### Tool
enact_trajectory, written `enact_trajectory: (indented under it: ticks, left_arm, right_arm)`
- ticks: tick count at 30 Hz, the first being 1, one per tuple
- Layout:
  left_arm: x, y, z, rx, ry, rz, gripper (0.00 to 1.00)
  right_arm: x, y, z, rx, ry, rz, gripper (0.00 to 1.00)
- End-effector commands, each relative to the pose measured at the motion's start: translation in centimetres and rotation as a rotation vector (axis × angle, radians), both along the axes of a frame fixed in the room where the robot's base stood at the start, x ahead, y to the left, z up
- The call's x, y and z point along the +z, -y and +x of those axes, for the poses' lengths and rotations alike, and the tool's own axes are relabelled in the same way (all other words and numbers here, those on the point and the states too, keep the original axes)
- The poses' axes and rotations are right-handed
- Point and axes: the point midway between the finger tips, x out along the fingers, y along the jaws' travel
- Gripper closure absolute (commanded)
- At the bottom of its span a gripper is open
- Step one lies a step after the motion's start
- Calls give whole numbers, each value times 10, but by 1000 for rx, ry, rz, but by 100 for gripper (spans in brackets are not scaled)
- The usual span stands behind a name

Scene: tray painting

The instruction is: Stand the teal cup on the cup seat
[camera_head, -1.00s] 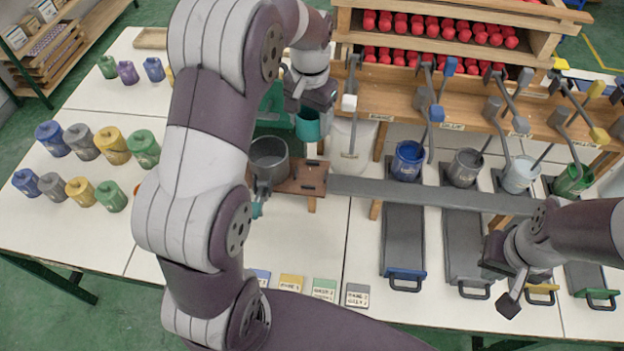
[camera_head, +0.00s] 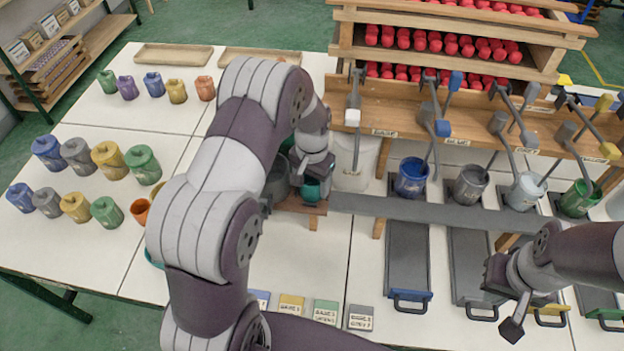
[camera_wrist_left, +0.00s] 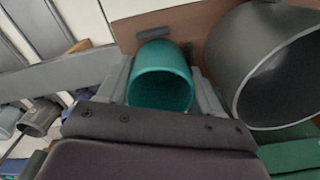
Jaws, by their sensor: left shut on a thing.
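The teal cup (camera_wrist_left: 160,77) is upright between the fingers of my left gripper (camera_wrist_left: 162,82) in the left wrist view. In the head view the cup (camera_head: 312,190) shows just below my left gripper (camera_head: 316,178), at the brown wooden stand (camera_head: 300,207). The cup seat itself is hidden under the cup and gripper; I cannot tell whether the cup touches it. A large grey pot (camera_wrist_left: 262,62) stands right beside the cup in the wrist view. My right gripper (camera_head: 506,296) hangs over the right side of the table; its fingers are too unclear to judge.
A grey rail (camera_head: 420,206) runs right from the stand. Paint pots, such as the blue one (camera_head: 411,178), stand behind it under levers. Several coloured jars (camera_head: 110,160) stand at the left. Small labelled cards (camera_head: 325,314) lie along the front.

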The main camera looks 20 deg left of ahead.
Motion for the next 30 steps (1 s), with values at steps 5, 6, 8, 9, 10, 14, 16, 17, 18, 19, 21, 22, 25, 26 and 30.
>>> enact_trajectory:
  ticks: [5, 6, 8, 9, 10, 14, 16, 17, 18, 19, 21, 22, 25, 26, 30]
  left_arm:
    - [-1, 0, 0, 0, 0, 0, 65]
    - [-3, 0, 0, 0, 0, 0, 65]
    - [-3, 0, 0, 0, 0, 0, 25]
    - [-3, 0, 0, 0, 0, 0, 24]
    - [-3, 0, 0, 0, 0, 0, 24]
    - [-3, 0, 0, 0, -1, 0, 24]
    - [-2, 0, 0, 0, 0, 0, 24]
    - [-1, 0, 0, 0, 0, 0, 24]
    - [3, 0, 0, 0, 0, 0, 24]
    - [4, 0, 1, 0, 2, 0, 24]
    - [15, 0, 1, 0, 3, 1, 24]
    - [23, 0, 1, 0, 6, 0, 24]
    - [50, 0, 1, 0, 6, 0, 24]
    - [58, 0, 1, 0, 6, 0, 24]
    - [93, 0, 1, 0, 3, 1, 24]
  right_arm:
    - [-1, 0, 0, 0, 0, 0, 100]
    - [-2, 0, 0, 0, 0, 0, 100]
    - [-2, 0, 0, 0, 0, 0, 100]
    - [-2, 0, 0, 0, 0, 0, 100]
    - [-2, 0, 0, 0, 0, 0, 100]
    - [-2, 0, 0, 0, 0, 0, 100]
    - [-2, 0, 0, 0, 0, 0, 100]
    - [-1, 0, 0, 0, 0, 0, 100]
    - [2, 0, 0, 0, 0, 0, 100]
    - [-2, 0, 0, 0, 0, 0, 100]
    - [-6, 0, 0, 0, 0, 0, 100]
    - [-8, 0, 0, 0, 0, 0, 100]
    - [-14, 0, 0, 0, 0, 0, 100]
    - [-16, 0, 0, 0, 0, 0, 100]
    - [-21, 0, 0, 0, 0, 0, 100]
